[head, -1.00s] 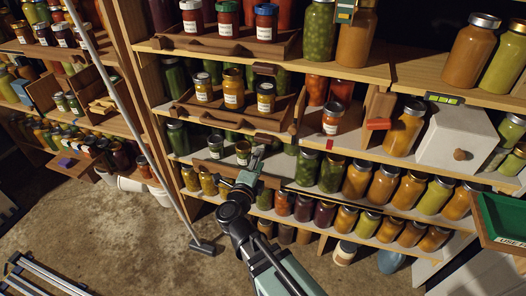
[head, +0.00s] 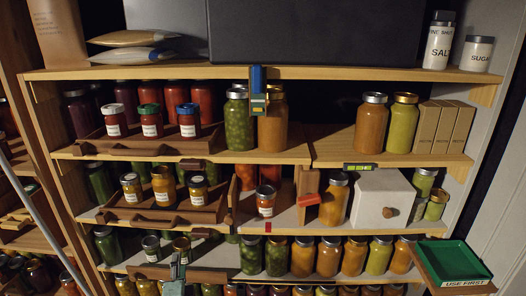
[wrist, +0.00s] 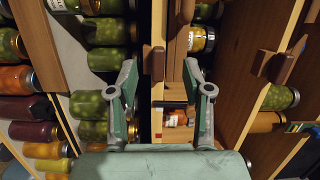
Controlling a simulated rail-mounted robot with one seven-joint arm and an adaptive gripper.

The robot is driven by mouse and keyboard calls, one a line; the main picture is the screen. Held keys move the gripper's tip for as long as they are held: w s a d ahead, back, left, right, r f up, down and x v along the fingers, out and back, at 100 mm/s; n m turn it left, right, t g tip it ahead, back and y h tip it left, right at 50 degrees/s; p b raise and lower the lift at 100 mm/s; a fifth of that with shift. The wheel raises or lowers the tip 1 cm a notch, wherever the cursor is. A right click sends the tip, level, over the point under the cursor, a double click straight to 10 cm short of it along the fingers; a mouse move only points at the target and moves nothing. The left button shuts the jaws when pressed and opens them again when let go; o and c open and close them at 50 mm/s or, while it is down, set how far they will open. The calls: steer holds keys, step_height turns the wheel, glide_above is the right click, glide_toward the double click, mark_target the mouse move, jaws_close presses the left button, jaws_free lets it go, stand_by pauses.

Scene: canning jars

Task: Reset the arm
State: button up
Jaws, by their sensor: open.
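My gripper (wrist: 160,72) is open and empty in the wrist view, its two green-grey fingers wide apart. Behind the fingers are a wooden shelf edge and jars, and nothing is between the fingertips. In the head view only the upper end of my gripper (head: 177,262) shows at the bottom edge, left of centre. It is in front of the lower shelf with the small jars; the rest of the arm is out of frame. Whether the gripper touches the shelf cannot be told.
A wooden tray (head: 160,217) with three small jars stands on the middle shelf. A white box (head: 372,190) with a round knob stands to the right. A green USE FIRST tray (head: 455,262) juts out at the lower right. Shelves full of glass jars surround the gripper.

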steer(key=s+a+f+n+g+y, duration=0.6)
steer(key=a+f+n+g+y, duration=0.15)
steer(key=n, duration=0.45)
steer(key=s+d+f+n+g+h+p, duration=0.1)
steer(key=s+d+f+n+g+h, duration=0.15)
steer(key=d+f, duration=0.45)
steer(key=s+d+f+n+g+h+p, duration=0.1)
steer(key=d+f+n+g, duration=0.25)
steer(key=f, duration=0.85)
steer(key=s+d+f+g+h+p, duration=0.1)
steer(key=s+d+f+g+h, duration=0.3)
steer(key=d, duration=0.6)
steer(key=s+d+f+g+h, duration=0.1)
steer(key=s+d+f+h, duration=0.15)
steer(key=d+f, duration=0.55)
steer(key=s+d+f+m+g+p, duration=0.1)
steer(key=s+d+g, duration=0.2)
steer(key=s+d, duration=0.5)
steer(key=s+d+f+m+g+h+p, duration=0.1)
steer(key=s+d+f+m+g, duration=0.1)
steer(key=s+d, duration=0.6)
steer(key=d+g, duration=0.1)
steer(key=d, duration=0.6)
steer(key=shift+a+h, duration=0.1)
steer(key=shift+h, duration=0.15)
steer(key=shift+c, duration=0.3)
